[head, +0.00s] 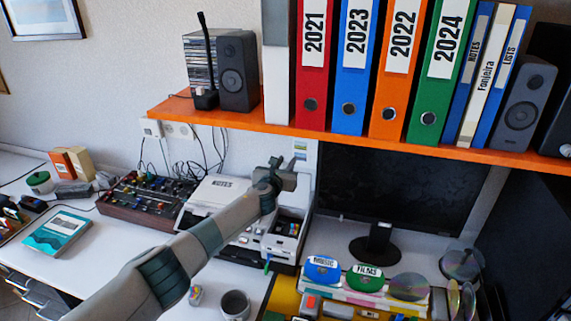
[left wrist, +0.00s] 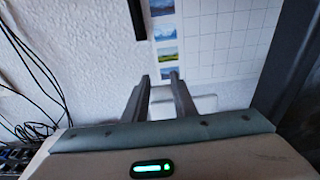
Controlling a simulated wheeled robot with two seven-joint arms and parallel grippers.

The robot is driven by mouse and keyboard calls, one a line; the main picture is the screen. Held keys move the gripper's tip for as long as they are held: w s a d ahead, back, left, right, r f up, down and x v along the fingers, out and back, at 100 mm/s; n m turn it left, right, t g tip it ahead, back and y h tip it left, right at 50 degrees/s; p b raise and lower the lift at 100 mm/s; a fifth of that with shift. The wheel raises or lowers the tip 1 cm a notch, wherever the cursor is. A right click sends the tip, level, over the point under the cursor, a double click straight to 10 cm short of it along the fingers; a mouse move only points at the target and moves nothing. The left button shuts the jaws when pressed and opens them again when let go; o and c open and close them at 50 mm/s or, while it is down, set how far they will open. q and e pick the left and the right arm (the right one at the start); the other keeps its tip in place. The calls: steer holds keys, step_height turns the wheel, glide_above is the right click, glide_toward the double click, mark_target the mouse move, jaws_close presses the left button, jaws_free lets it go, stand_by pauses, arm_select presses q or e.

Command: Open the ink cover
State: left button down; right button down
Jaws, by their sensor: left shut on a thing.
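The white printer (head: 262,243) stands on the desk below the orange shelf. Its ink cover (head: 294,197) appears as a pale raised panel behind a bay where ink cartridges (head: 287,228) show. My left gripper (head: 287,170) is at the upper edge of this panel, with its arm reaching in from the lower left. In the left wrist view, a pale rounded edge of the cover (left wrist: 203,103) lies by the two fingers (left wrist: 162,80). The left gripper is shut on the cover; the exact contact is hard to see. My right gripper is in neither view.
A black monitor (head: 385,190) stands right of the printer. The orange shelf (head: 225,119) with binders hangs above. A mixer (head: 147,200) is at the left; discs and a yellow tray (head: 284,296) are in front. A mug (head: 235,305) stands near the arm.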

arm_select(q)
steer(key=c, duration=1.7)
jaws_free()
steer(key=shift+w+r, duration=0.2)
steer(key=shift+r, duration=0.5)
steer(key=shift+o, duration=1.3)
steer(key=shift+f, duration=0.1)
steer(key=shift+w+d+f, duration=0.1)
steer(key=shift+f, duration=0.15)
steer(key=shift+s, duration=0.2)
steer(key=v, duration=1.7)
